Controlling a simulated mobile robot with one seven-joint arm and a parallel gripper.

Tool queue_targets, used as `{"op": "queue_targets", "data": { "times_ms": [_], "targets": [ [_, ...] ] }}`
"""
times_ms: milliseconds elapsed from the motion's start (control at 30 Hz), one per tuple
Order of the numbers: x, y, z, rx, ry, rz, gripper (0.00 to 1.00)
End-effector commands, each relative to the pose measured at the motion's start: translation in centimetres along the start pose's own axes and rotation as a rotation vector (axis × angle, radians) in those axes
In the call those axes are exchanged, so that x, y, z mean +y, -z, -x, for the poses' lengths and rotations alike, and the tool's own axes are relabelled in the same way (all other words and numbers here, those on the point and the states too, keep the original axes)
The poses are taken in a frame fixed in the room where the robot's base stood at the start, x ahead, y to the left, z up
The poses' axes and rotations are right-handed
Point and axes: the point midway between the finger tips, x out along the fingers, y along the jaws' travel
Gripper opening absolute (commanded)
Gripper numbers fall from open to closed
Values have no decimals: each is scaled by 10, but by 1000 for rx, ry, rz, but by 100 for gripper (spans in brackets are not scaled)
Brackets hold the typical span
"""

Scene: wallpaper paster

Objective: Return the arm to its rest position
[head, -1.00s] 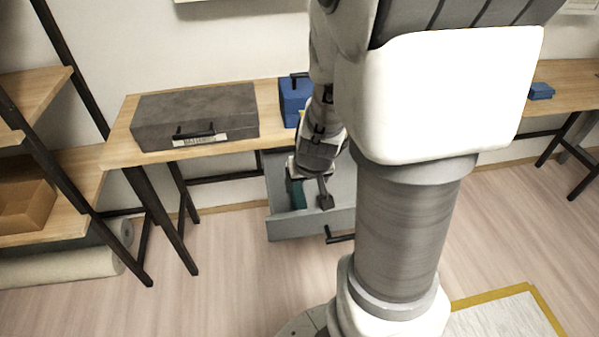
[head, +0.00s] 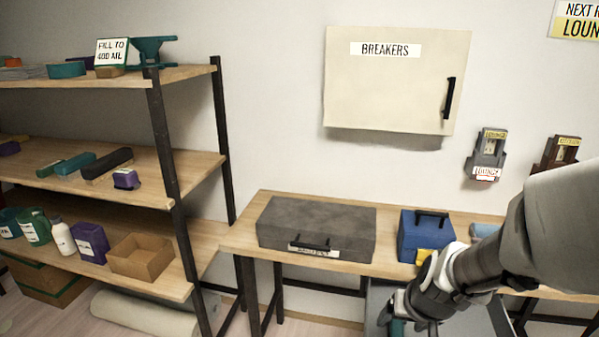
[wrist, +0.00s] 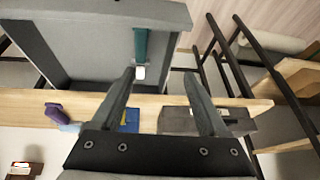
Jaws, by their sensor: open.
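My gripper (wrist: 160,76) is open in the wrist view, with its two dark fingers apart and nothing between them. In the head view my arm reaches in from the right, and its end is low above the open grey drawer (head: 376,292); the fingertips are hard to make out there. The drawer also shows in the wrist view (wrist: 85,50). A teal-handled object with a white end (wrist: 141,45) lies in it, apart from the fingers.
A workbench (head: 238,236) carries a grey case (head: 318,225) and a blue case (head: 414,232). A loaded shelf rack (head: 163,130) stands left. A breaker cabinet (head: 390,90) and two small wall devices hang above. A wallpaper roll (head: 145,312) lies under the rack.

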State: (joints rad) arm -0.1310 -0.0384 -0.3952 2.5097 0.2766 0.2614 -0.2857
Motion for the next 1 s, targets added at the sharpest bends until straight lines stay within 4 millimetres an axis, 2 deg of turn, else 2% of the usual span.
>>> {"op": "queue_targets", "data": {
  "times_ms": [100,300,500,733,800,1000],
  "targets": [
    [-24,2,36,18,69,33,77],
    [-51,-10,95,30,122,112,77],
    [-61,-31,147,49,103,180,77],
    [-58,-58,190,75,28,230,77],
    [-60,-48,211,66,28,228,77],
    [-63,-30,250,65,30,228,77]
  ]
}}
